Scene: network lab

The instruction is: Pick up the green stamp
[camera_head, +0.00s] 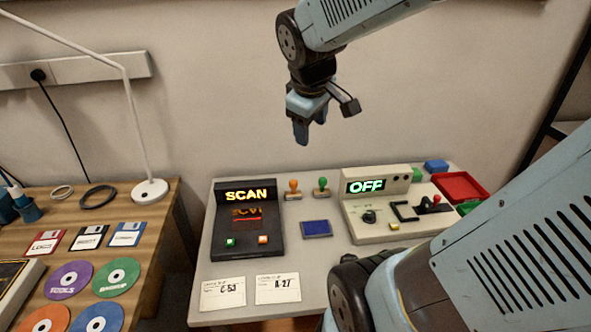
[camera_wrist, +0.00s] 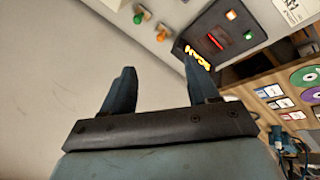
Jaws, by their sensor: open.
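The green stamp (camera_head: 322,187) stands upright on the grey table (camera_head: 330,266), between the black SCAN device and the white OFF device. An orange stamp (camera_head: 293,189) stands just to its left. In the wrist view the green stamp (camera_wrist: 138,18) is near the top, beyond the fingers, with the orange stamp (camera_wrist: 162,34) beside it. My gripper (camera_head: 310,138) hangs in the air well above and behind the stamps, touching nothing. In the wrist view my gripper (camera_wrist: 157,75) has its two fingers spread apart with nothing between them.
The black SCAN device (camera_head: 248,225) and the white OFF device (camera_head: 382,210) flank the stamps. A blue pad (camera_head: 317,229) lies in front of them. Two paper cards (camera_head: 222,292) lie at the front. A red tray (camera_head: 460,187) sits back right. A wooden desk (camera_head: 150,240) with discs stands left.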

